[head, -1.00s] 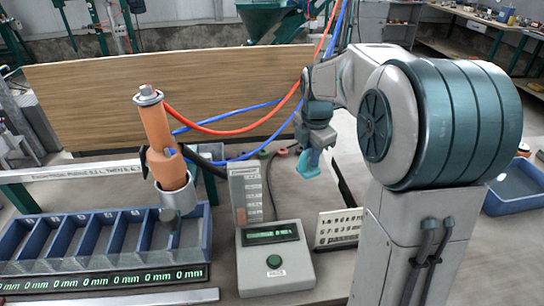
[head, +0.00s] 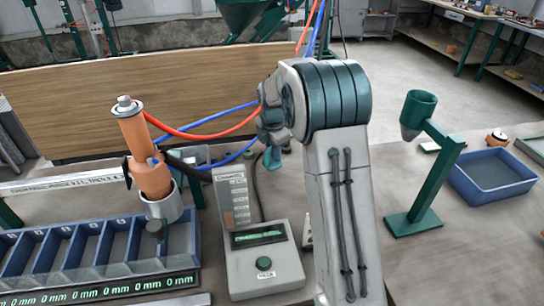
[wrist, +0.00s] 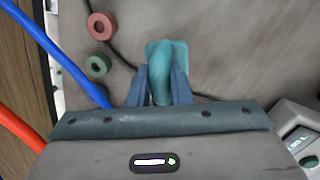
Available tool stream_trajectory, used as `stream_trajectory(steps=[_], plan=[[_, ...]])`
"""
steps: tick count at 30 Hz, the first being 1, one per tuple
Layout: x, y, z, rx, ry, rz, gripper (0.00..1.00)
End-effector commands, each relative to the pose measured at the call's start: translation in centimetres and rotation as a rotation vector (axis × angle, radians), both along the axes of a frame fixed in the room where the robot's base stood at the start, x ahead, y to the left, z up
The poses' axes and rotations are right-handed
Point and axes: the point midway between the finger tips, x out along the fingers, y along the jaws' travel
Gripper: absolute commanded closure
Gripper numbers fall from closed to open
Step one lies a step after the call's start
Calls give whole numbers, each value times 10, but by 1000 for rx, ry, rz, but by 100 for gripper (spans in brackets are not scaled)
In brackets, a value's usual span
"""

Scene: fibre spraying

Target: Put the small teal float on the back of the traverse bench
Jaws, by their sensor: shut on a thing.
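My gripper (wrist: 161,88) is shut on the small teal float (wrist: 178,55), with one finger on each side of its handle. The float's flat plate shows beyond the fingertips in the wrist view. In the head view the float (head: 272,158) hangs below my gripper near the middle, partly hidden by the wrist and arm. It is over the traverse bench (head: 480,245), in front of the wooden board and behind the display unit. I cannot tell the exact gap between float and bench top.
A grey display unit (head: 262,262) and an orange spray body (head: 146,155) over blue bins (head: 75,250) stand left. A red ring (wrist: 100,26) and a green ring (wrist: 97,66) lie near the float. Hoses pass close by. A green stand (head: 430,190) and blue tray (head: 490,178) are right.

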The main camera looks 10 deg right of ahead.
Motion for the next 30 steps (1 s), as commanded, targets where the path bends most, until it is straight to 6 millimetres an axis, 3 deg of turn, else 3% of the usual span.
stream_trajectory(steps=[4,12,24,25,26,27,30], plan=[[4,2,-7,0,0,1,100],[3,1,-40,0,1,0,100],[4,1,-47,0,-1,0,100],[3,1,-46,0,-1,1,73],[3,1,-46,0,0,1,65],[3,1,-46,0,0,1,60],[3,1,-46,0,0,1,60]])
